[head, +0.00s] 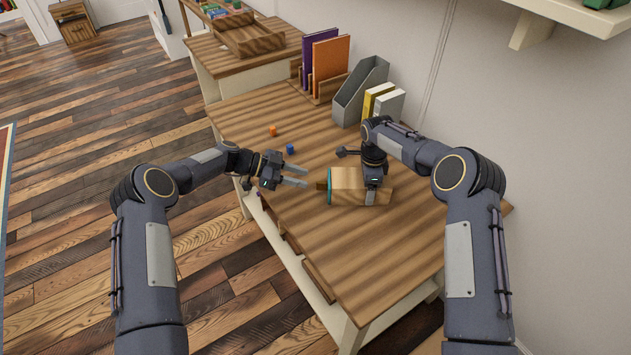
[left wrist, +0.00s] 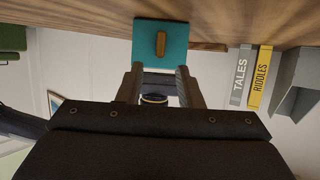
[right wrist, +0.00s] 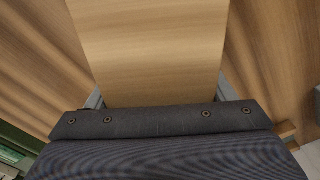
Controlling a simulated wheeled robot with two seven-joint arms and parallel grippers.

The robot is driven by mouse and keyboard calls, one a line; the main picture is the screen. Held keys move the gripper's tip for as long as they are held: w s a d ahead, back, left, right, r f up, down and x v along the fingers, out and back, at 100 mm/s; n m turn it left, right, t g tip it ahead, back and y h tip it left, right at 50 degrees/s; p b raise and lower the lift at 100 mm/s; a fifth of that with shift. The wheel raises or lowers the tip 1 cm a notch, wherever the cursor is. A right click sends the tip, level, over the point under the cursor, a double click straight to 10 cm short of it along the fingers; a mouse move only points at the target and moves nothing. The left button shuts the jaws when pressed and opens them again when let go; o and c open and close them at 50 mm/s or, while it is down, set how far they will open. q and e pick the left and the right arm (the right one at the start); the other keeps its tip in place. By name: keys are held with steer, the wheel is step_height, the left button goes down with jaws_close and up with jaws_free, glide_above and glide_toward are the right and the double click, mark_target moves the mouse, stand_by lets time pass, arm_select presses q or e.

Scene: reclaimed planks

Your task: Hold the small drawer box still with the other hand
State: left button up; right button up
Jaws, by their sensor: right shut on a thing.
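The small drawer box (head: 347,184) is a wooden box lying on the wooden table (head: 260,112), with a teal drawer front on its left end. In the left wrist view the teal front (left wrist: 174,48) faces my left gripper and carries a small wooden handle (left wrist: 161,43). My right gripper (head: 371,193) is shut on the box from above; its wooden top (right wrist: 150,45) fills the middle of the right wrist view. My left gripper (head: 296,176) is open and empty, its fingers apart, a little left of the teal front and not touching the handle.
A small orange cube (head: 273,130) and a blue cube (head: 290,149) lie on the table behind my left gripper. Purple and orange books (head: 330,60), a grey file holder (head: 360,90) and yellow and white books (head: 385,103) stand along the wall. The table's front part is clear.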

arm_select(q)
steer(key=x, duration=0.5)
steer(key=shift+d+f, duration=0.1)
steer(key=shift+d, duration=0.1)
jaws_close()
